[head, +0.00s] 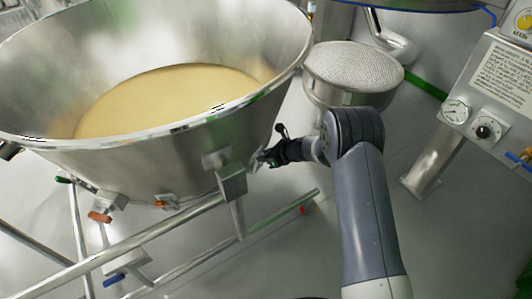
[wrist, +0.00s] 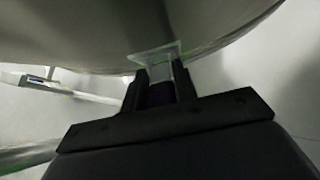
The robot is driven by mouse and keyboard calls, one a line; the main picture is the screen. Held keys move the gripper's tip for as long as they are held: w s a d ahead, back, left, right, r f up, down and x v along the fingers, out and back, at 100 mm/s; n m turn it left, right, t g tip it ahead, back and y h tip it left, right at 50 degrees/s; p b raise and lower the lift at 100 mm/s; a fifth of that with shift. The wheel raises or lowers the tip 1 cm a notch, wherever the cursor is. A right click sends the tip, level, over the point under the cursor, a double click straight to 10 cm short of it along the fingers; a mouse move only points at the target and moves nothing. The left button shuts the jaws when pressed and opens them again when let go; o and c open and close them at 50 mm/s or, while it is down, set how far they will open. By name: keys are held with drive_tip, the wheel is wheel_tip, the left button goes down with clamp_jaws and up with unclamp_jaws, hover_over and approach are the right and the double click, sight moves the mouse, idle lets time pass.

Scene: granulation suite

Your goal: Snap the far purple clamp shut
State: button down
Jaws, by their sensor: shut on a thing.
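My gripper (head: 268,157) is at the right side of the large steel bowl (head: 205,148), just below its rim, beside a grey metal block on the frame.
The bowl holds tan powder (head: 165,95) and rests on a tubular frame (head: 150,234). Orange (head: 100,217) and blue (head: 113,280) handles sit lower left. A round mesh-topped vessel (head: 352,66) stands behind my arm. A gauge panel (head: 490,95) is at right. Grey floor around is open.

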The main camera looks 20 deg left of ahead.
idle(0.3)
drive_tip(key=c, duration=1.1)
unclamp_jaws()
drive_tip(key=v, duration=1)
drive_tip(key=shift+s+d+r+p, duration=0.1)
drive_tip(key=shift+d+r+p, duration=0.1)
drive_tip(key=shift+r+p, duration=0.1)
drive_tip(key=shift+f, duration=0.1)
drive_tip(key=x, duration=1.1)
drive_tip(key=shift+f+b, duration=0.1)
drive_tip(key=shift+b, duration=0.25)
drive_tip(key=shift+d+b, duration=0.15)
drive_tip(key=shift+b, duration=0.2)
